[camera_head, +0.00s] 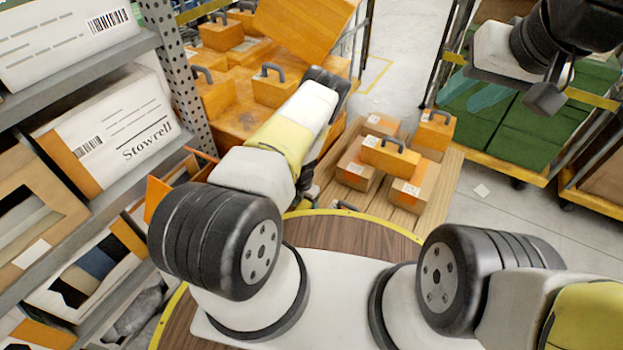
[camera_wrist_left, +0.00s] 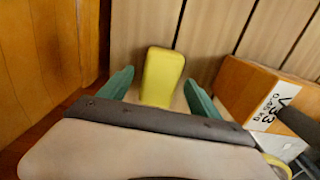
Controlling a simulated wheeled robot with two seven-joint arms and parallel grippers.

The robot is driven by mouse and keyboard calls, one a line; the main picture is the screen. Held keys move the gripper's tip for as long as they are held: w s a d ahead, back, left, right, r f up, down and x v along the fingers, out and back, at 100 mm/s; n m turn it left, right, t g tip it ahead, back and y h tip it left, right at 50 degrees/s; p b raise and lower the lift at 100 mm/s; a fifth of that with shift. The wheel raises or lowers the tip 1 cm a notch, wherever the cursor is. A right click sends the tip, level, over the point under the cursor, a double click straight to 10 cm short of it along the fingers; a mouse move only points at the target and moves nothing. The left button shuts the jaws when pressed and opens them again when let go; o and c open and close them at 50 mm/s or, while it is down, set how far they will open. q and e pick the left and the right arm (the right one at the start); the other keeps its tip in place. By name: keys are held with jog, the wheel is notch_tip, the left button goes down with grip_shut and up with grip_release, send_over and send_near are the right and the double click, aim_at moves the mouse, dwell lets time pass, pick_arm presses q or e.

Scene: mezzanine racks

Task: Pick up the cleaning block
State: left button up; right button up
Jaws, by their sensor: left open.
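A yellow block (camera_wrist_left: 162,76), which looks like the cleaning block, lies on wooden slats in the left wrist view. My left gripper (camera_wrist_left: 159,86) is open, with one green finger on each side of the block's near part. Whether the fingers touch it cannot be told, and its near end is partly hidden by the gripper body. In the head view my left arm reaches forward over the pallet's left side, and I cannot make out the block there.
Orange boxes (camera_head: 362,172), some with handles, stand on the wooden pallet (camera_head: 438,198); a labelled box (camera_wrist_left: 245,88) is right of my left gripper. An orange wall (camera_wrist_left: 42,65) is close on its left.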

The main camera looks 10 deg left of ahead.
pick_arm(q)
jog(key=shift+f, duration=0.65)
jog(key=c, duration=1.5)
jog(key=shift+r, duration=0.15)
jog(key=shift+w+r, duration=0.1)
jog(key=shift+r, duration=0.45)
notch_tip(320, 180, up, 2)
jog(key=shift+r, duration=0.1)
jog(key=s+d, duration=0.2)
jog(key=s, duration=0.3)
jog(key=s+d+r, duration=0.1)
jog(key=s+d, duration=0.1)
jog(key=s, duration=0.2)
jog(key=s+d, duration=0.2)
jog(key=s, duration=0.3)
jog(key=shift+s+d+r, duration=0.25)
jog(key=shift+s+d, duration=0.05)
jog(key=shift+d, duration=0.1)
